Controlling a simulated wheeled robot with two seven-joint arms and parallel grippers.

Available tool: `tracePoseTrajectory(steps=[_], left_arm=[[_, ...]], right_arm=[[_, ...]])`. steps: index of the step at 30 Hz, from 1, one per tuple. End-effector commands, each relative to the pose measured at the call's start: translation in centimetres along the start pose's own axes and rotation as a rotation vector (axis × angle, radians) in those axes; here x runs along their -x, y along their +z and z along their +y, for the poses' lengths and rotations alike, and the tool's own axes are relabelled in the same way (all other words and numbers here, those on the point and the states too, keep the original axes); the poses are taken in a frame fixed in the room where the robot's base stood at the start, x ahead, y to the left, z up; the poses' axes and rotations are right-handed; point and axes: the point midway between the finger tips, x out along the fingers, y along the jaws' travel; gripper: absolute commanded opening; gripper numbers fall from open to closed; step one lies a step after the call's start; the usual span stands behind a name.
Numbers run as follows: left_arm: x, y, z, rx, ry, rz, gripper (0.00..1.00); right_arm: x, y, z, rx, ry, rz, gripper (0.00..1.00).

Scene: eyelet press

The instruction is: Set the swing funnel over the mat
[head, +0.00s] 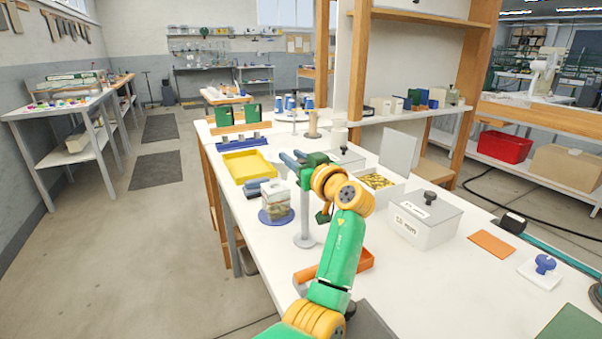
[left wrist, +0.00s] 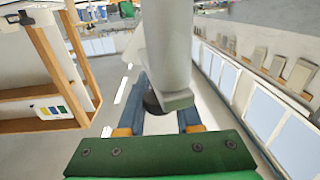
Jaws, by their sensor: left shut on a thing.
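In the head view a blue round mat (head: 264,218) lies near the bench's left edge, with a clear jar (head: 276,199) standing on it. A pale grey post (head: 305,212) on a round base stands just right of the mat; its top is hidden by my left gripper. My left gripper (head: 293,159) is high near the post's top, its blue fingers pointing away to the left. In the left wrist view it is shut on a pale grey part (left wrist: 168,50) with a dark round end, seemingly the swing funnel's. The funnel's mouth cannot be made out. My right gripper is not seen.
A yellow tray (head: 244,165) lies behind the jar. An orange tray (head: 362,262) is beside my arm. A grey lidded box (head: 424,220) and an orange sheet (head: 491,244) are to the right.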

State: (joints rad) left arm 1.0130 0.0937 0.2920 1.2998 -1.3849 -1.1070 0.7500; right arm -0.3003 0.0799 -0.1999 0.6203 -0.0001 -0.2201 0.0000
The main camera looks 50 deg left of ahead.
Motion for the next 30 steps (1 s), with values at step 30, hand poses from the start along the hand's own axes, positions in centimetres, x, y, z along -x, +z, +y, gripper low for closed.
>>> tracePoseTrajectory(steps=[30], left_arm=[[-0.1,0.0,-1.5,-0.002,-0.222,0.0,0.0]], right_arm=[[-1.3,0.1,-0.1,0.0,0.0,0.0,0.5]])
